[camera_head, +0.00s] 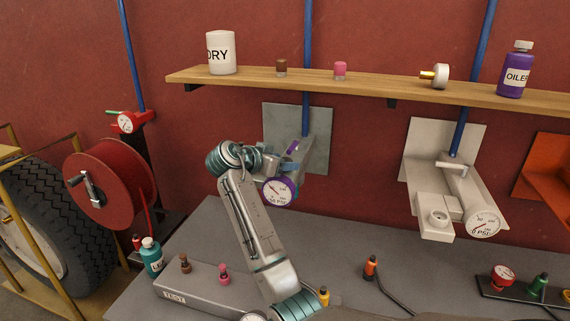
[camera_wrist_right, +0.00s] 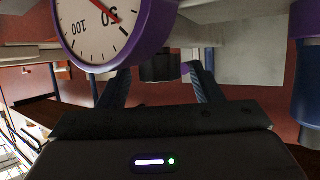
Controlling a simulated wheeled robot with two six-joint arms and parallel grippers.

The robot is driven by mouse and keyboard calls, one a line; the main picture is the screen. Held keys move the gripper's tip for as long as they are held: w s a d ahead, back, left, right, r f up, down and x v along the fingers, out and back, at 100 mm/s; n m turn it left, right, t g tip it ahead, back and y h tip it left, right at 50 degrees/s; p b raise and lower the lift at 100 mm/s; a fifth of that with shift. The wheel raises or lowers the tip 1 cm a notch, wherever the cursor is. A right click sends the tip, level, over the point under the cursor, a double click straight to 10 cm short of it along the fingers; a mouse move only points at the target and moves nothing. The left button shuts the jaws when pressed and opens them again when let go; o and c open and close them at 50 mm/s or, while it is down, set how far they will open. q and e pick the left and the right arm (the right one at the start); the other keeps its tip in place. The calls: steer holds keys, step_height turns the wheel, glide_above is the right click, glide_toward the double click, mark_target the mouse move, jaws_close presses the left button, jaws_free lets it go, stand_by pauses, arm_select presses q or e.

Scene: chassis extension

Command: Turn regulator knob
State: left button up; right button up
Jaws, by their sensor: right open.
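A regulator with a purple-rimmed gauge (camera_head: 279,191) is fixed to a grey wall plate (camera_head: 317,124). My right gripper (camera_head: 284,161) is at this regulator, just above and behind the gauge face, and partly hides its body. In the right wrist view, the purple-rimmed gauge (camera_wrist_right: 104,28) fills the upper left, its numbers upside down. The two fingers of my right gripper (camera_wrist_right: 160,84) stand apart. A dark round knob-like part (camera_wrist_right: 158,66) shows between their tips; I cannot tell whether they touch it. My left gripper is out of view.
A wooden shelf (camera_head: 380,86) with several containers runs above. A second regulator, with a white gauge (camera_head: 484,224), hangs to the right. A red hose reel (camera_head: 110,185) and a tyre (camera_head: 45,235) stand at left. A grey bench (camera_head: 345,240) lies below, with small fittings on it.

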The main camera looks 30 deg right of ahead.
steer(key=b+v, duration=0.3)
steer(key=v, duration=0.6)
steer(key=shift+a, duration=0.2)
steer(key=shift+r, duration=0.1)
